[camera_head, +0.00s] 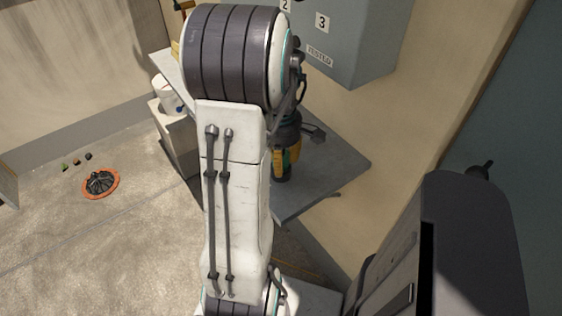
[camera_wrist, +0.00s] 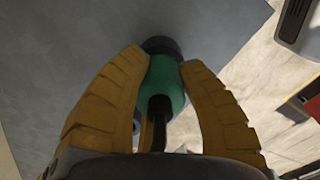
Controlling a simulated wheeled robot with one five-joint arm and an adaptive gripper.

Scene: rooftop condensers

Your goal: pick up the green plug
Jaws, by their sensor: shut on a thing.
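The green plug (camera_wrist: 163,78) has a rounded green body with a black collar at its far end and a dark stem or cable toward the camera.
A grey cabinet (camera_head: 350,45) marked "3" and "TESTED" hangs above the table. A white bucket (camera_head: 166,95) stands at the left. An orange-rimmed drain (camera_head: 101,183) and several small pieces lie on the floor. A red object (camera_wrist: 313,106) shows at the wrist view's right edge.

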